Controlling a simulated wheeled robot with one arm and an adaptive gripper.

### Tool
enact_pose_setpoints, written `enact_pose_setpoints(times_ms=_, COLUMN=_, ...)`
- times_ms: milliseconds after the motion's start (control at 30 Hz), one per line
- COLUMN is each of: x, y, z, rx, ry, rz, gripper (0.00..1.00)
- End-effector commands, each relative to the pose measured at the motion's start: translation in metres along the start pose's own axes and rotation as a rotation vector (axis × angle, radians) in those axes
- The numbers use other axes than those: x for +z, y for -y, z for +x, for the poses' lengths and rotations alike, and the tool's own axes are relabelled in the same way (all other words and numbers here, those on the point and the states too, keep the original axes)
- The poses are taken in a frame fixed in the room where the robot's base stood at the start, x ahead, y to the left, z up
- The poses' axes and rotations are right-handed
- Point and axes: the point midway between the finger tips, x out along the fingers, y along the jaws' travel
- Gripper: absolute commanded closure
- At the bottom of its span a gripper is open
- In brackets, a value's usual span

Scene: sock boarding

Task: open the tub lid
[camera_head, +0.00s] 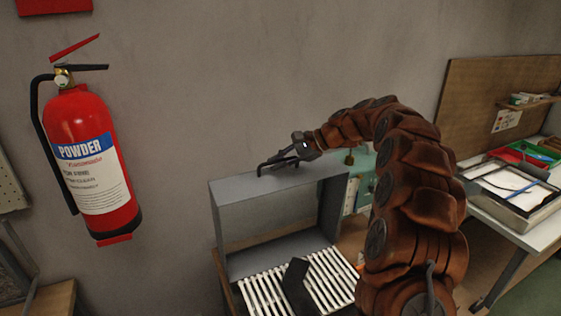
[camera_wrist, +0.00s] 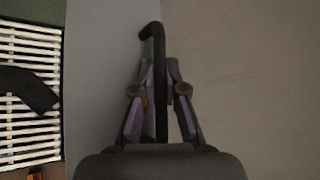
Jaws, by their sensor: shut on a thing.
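The tub's grey lid (camera_head: 265,212) stands raised, roughly upright, at the back of the tub in the head view. Its grey panel also shows in the wrist view (camera_wrist: 98,100). The tub's white slatted rack (camera_head: 325,275) is uncovered, with a black sock (camera_head: 297,288) lying across it; both show at the left of the wrist view. My gripper (camera_head: 283,160) is at the lid's top edge. In the wrist view my gripper (camera_wrist: 162,85) is shut around a dark bar-like handle (camera_wrist: 152,32) with a bent end. Where the handle joins the lid is hidden.
A plain wall (camera_head: 240,80) stands close behind the lid. A red fire extinguisher (camera_head: 92,165) hangs on it to the left. A teal box (camera_head: 358,170) stands right of the lid, partly behind my arm. A table (camera_head: 510,232) with trays is at the right.

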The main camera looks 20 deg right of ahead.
Motion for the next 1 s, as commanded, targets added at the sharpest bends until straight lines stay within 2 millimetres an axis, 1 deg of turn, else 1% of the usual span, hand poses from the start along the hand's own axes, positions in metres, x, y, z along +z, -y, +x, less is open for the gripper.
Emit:
enact_pose_setpoints(times_ms=300, x=0.0007, y=0.0004, z=0.0007, rx=0.001, ry=0.001, rz=-0.001, gripper=1.00)
enact_pose_setpoints(times_ms=333, x=0.0007, y=0.0004, z=0.0008, rx=0.001, ry=0.001, rz=-0.001, gripper=0.88)
enact_pose_setpoints(times_ms=500, x=0.0007, y=0.0004, z=0.0009, rx=0.001, ry=0.001, rz=-0.001, gripper=0.70)
enact_pose_setpoints(times_ms=567, x=0.0007, y=0.0004, z=0.0008, rx=0.001, ry=0.001, rz=-0.001, gripper=0.64)
enact_pose_setpoints(times_ms=600, x=0.0007, y=0.0004, z=0.0008, rx=0.001, ry=0.001, rz=-0.001, gripper=0.63)
enact_pose_setpoints(times_ms=867, x=0.0004, y=0.0002, z=0.0005, rx=0.001, ry=0.001, rz=-0.001, gripper=0.63)
enact_pose_setpoints(times_ms=1000, x=0.0002, y=0.0007, z=-0.0070, rx=0.000, ry=0.000, rz=-0.002, gripper=0.63)
